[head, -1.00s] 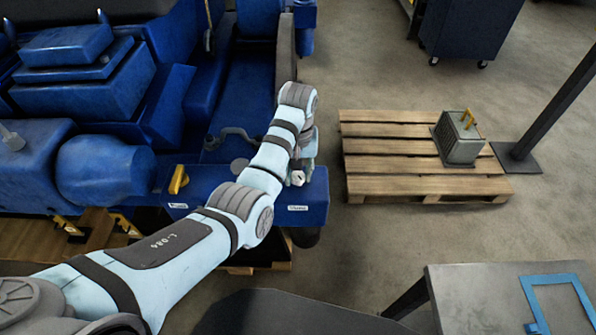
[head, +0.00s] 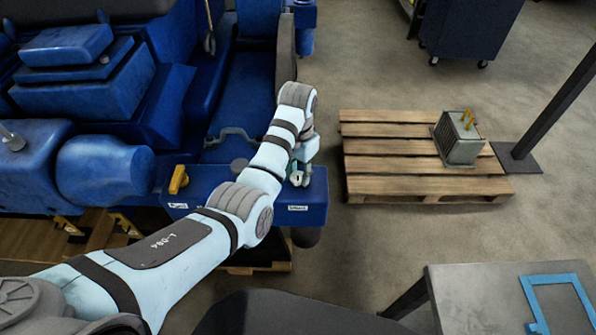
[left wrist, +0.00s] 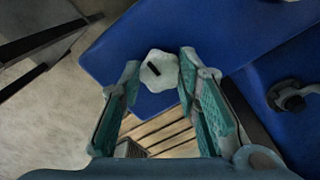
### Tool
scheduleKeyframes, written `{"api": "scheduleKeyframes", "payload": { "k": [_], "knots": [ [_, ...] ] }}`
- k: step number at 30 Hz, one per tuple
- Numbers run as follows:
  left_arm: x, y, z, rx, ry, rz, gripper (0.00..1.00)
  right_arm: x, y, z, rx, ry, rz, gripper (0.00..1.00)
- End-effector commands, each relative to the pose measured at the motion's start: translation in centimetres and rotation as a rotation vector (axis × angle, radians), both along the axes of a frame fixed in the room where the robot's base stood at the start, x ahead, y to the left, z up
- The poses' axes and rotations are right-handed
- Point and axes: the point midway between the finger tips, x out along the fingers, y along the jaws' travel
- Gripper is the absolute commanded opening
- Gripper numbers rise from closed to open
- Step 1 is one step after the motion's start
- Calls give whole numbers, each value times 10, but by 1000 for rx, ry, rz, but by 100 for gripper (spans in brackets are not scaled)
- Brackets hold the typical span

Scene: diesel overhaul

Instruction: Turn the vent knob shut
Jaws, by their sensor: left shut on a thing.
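The vent knob (left wrist: 159,71) is pale, lobed and has a dark bar mark on its face. In the left wrist view it sits between the fingertips against a blue surface. In the head view the knob (head: 296,178) is a small pale spot at the right end of the blue engine housing (head: 240,188), beside a white label. My left gripper (head: 301,172) is at the knob, with its teal-padded fingers (left wrist: 159,66) on either side of it, shut on it. Part of the knob is hidden by the gripper in the head view. My right gripper is not in view.
A yellow handle (head: 178,180) stands on the same housing to the left. A wooden pallet (head: 385,162) bearing a grey finned box (head: 461,148) lies to the right. A grey table (head: 470,300) is at the lower right, and a dark post (head: 560,100) stands beyond the pallet.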

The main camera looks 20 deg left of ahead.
Motion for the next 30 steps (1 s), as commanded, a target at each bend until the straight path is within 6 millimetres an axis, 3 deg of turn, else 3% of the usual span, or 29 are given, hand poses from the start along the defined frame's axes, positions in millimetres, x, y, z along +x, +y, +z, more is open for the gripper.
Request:
{"api": "scheduleKeyframes", "payload": {
  "k": [11, 12, 15, 30],
  "knots": [
    [1, 1, 2, 1, -5, -5, 2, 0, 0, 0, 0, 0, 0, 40],
    [1, 1, 2, 1, -5, -5, 33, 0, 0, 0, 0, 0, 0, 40],
    [1, 1, 1, 2, -4, -5, 49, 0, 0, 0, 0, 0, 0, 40],
    [0, 0, 0, 1, -1, -4, 50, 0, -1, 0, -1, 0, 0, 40]
  ]
}}
